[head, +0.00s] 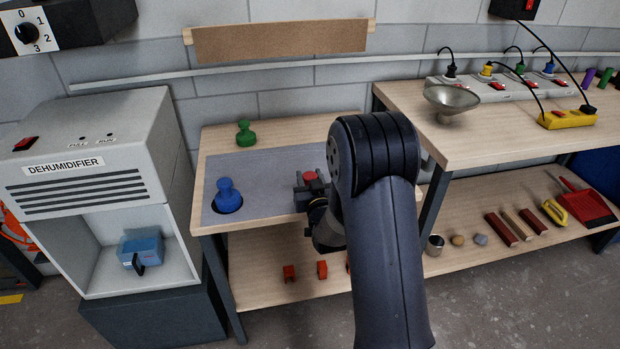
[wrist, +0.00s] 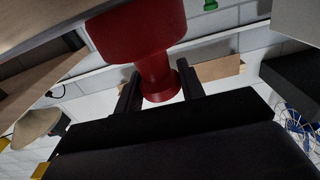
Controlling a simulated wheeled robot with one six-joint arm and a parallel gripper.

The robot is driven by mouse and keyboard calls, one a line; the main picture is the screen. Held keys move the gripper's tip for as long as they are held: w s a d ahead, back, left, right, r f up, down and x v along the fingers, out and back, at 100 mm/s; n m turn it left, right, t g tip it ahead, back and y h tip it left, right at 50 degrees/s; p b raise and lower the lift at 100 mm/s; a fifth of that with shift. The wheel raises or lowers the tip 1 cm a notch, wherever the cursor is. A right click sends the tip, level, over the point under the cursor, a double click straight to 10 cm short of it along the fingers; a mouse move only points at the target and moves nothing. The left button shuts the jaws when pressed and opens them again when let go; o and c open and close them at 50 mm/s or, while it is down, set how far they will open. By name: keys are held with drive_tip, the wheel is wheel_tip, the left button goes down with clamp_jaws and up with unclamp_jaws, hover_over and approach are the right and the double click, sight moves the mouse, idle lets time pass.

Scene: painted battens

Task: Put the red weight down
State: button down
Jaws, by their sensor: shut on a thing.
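The red weight (wrist: 138,35) has a wide round body and a narrower neck and knob. In the wrist view it hangs into the picture from the top, with its neck between the two fingers. My gripper (wrist: 160,88) is shut on it. In the head view only the red top (head: 311,177) shows between the fingers of my gripper (head: 312,188), over the right part of a grey mat (head: 265,170) on the left bench. My arm hides the mat's right side. I cannot tell whether the weight's base touches the mat.
A blue weight (head: 228,196) stands on the mat's front left, with a dark round edge under it. A green weight (head: 245,134) stands on bare wood behind the mat. A dehumidifier (head: 90,165) stands left. A higher bench (head: 480,135) with a metal scale pan (head: 451,98) is right.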

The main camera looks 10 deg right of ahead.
idle(0.3)
drive_tip(key=c, duration=0.9)
unclamp_jaws()
